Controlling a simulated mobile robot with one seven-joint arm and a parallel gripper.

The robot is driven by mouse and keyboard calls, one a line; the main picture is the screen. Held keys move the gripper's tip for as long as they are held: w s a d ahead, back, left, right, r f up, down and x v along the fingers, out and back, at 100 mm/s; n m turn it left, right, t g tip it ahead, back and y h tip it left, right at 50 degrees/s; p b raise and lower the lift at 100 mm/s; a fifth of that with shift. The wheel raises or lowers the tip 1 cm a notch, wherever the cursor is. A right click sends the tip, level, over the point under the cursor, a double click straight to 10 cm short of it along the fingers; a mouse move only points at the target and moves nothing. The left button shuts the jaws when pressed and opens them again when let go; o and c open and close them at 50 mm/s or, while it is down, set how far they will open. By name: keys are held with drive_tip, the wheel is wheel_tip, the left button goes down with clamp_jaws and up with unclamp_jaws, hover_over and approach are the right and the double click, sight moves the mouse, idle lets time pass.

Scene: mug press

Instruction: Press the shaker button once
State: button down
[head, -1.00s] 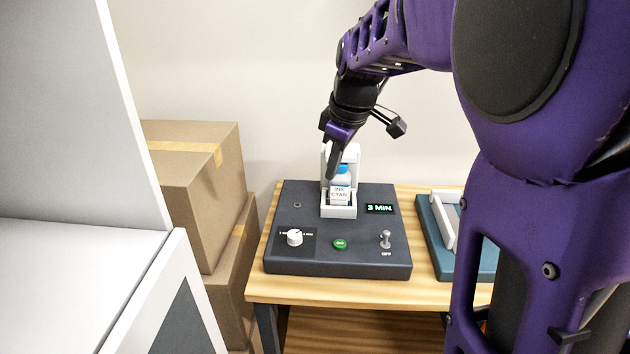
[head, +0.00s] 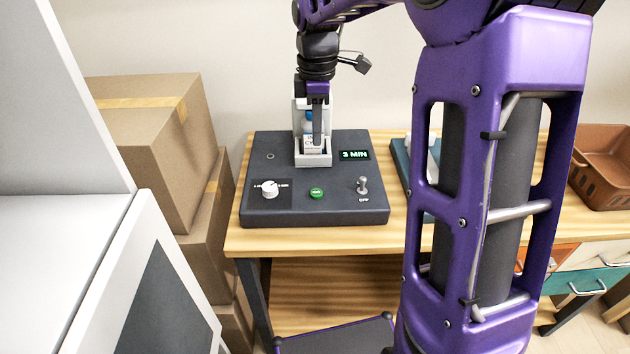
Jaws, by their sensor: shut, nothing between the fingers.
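The shaker (head: 290,212) is a dark grey box on the wooden table. Its green button (head: 317,193) sits at the front middle, between a white dial (head: 269,189) on the left and a toggle switch (head: 362,185) marked OFF on the right. A lit display (head: 355,155) reads 3 MIN. A blue-capped ink bottle (head: 307,125) stands in the white holder (head: 313,160) on top. My gripper (head: 317,142) points down, shut and empty, in front of the bottle and hides part of it. It is behind and above the button, apart from it.
Stacked cardboard boxes (head: 150,150) stand left of the table (head: 400,237). A teal tray (head: 400,165) lies right of the shaker, partly hidden by my arm. A brown basket (head: 605,170) is at the far right. The space above the front of the shaker is clear.

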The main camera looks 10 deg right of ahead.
sight(317, 194)
wheel_tip(317, 194, down, 14)
drive_tip(key=b, duration=0.2)
drive_tip(key=shift+b, duration=0.4)
idle(0.4)
drive_tip(key=shift+s+f, duration=0.2)
drive_tip(key=shift+f, duration=0.95)
drive_tip(key=shift+r+p, duration=0.3)
drive_tip(key=shift+r, duration=0.2)
wheel_tip(317, 194, up, 14)
drive_tip(key=p, duration=0.4)
drive_tip(key=shift+w, duration=0.25)
drive_tip(key=shift+a, duration=0.1)
